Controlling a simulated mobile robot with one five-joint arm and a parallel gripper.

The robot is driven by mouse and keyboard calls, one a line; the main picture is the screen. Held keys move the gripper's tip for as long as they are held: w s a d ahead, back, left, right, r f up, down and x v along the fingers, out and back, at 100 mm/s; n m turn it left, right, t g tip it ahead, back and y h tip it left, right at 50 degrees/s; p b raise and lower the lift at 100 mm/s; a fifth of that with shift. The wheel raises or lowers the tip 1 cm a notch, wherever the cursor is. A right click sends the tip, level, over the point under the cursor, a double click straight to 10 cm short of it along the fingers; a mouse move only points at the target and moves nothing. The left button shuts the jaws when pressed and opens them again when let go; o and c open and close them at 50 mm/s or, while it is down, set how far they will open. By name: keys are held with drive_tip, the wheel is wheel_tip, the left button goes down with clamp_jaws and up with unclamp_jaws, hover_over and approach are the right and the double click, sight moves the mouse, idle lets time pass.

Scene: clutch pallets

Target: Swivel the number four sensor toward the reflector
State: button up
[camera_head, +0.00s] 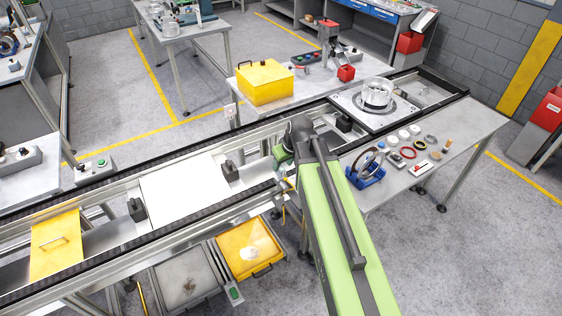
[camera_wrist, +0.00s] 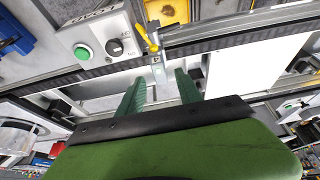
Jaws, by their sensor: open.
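A yellow-headed part (camera_wrist: 147,37) stands on a small silver bracket at the conveyor's dark rail in the wrist view. In the head view my gripper (camera_head: 283,156) is over the conveyor, partly hidden by my own arm. I cannot pick out a reflector for certain in either view.
A grey control box (camera_wrist: 101,43) with a green button and a switch sits left of the yellow part. The conveyor rail (camera_head: 190,223) runs beneath my arm. Dark blocks (camera_head: 137,209) stand along the conveyor. A yellow box (camera_head: 264,83) and a table with loose parts (camera_head: 455,150) are nearby.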

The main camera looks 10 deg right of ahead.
drive_tip(key=p+v, duration=1)
drive_tip(key=v, duration=0.2)
drive_tip(key=shift+s+r, duration=0.15)
drive_tip(key=shift+r, duration=0.15)
drive_tip(key=shift+f, duration=0.1)
drive_tip(key=s+a+f+g+b, duration=0.1)
drive_tip(key=a+f+b, duration=0.1)
drive_tip(key=f+b, duration=0.7)
drive_tip(key=s+a+f+b, duration=0.1)
drive_tip(key=a+f+b, duration=0.1)
drive_tip(key=f+b, duration=0.65)
drive_tip(key=s+d+f+m+g+h+b, duration=0.1)
drive_tip(key=s+f+m+g+b, duration=0.1)
drive_tip(key=s, duration=0.4)
wheel_tip(320, 180, down, 2)
drive_tip(key=shift+s+f+m+g+b, duration=0.15)
drive_tip(key=shift+m+g+b, duration=0.2)
drive_tip(key=shift+m+g, duration=0.35)
drive_tip(key=shift+d, duration=0.1)
drive_tip(key=shift+c, duration=0.6)
